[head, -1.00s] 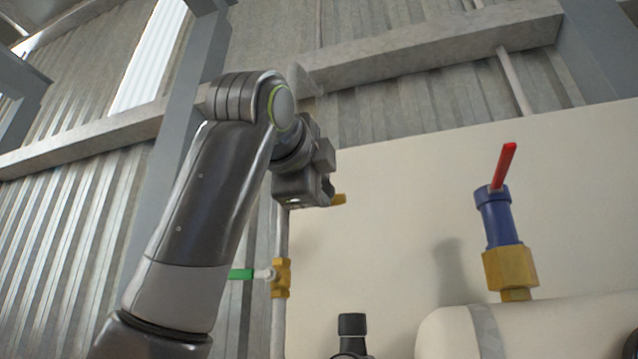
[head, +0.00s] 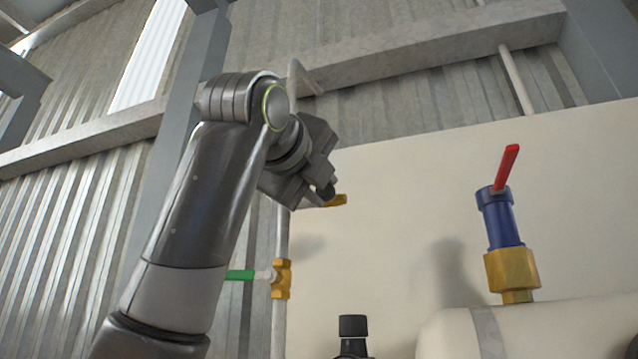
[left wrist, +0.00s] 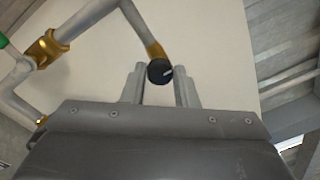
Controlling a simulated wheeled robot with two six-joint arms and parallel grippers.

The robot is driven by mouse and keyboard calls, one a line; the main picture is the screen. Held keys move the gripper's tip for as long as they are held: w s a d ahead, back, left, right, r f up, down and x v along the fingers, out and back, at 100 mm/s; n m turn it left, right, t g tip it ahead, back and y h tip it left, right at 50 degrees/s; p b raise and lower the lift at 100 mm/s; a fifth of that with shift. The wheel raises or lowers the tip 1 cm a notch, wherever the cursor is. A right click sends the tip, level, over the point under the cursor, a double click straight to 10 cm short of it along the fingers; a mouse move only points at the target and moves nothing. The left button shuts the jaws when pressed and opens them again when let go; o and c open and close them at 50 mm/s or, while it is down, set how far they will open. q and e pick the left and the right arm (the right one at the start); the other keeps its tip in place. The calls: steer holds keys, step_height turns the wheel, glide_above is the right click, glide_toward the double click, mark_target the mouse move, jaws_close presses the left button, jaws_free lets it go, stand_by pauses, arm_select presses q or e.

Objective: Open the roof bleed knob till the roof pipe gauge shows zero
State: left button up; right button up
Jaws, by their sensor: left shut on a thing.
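The roof bleed knob (left wrist: 157,72) is a round black knob with a white mark, on the end of a brass fitting on a grey pipe in the left wrist view. My left gripper (left wrist: 160,78) has its two fingers on either side of the knob and is shut on it. The roof pipe gauge's dial is not visible in either view. My right gripper is not in view.
Below is a brass valve (head: 281,279) with a green handle (head: 240,275). To the right, a blue and brass valve (head: 503,225) with a red lever stands on a cream tank (head: 560,325). A black-capped part (head: 352,326) sits low in the middle. A cream panel stands behind.

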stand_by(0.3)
arm_select(q)
steer(key=o, duration=1)
steer(key=b+v, duration=0.8)
steer(key=v, duration=0.9)
steer(key=shift+s+f, duration=0.1)
steer(key=shift+s, duration=0.1)
steer(key=shift+w, duration=0.1)
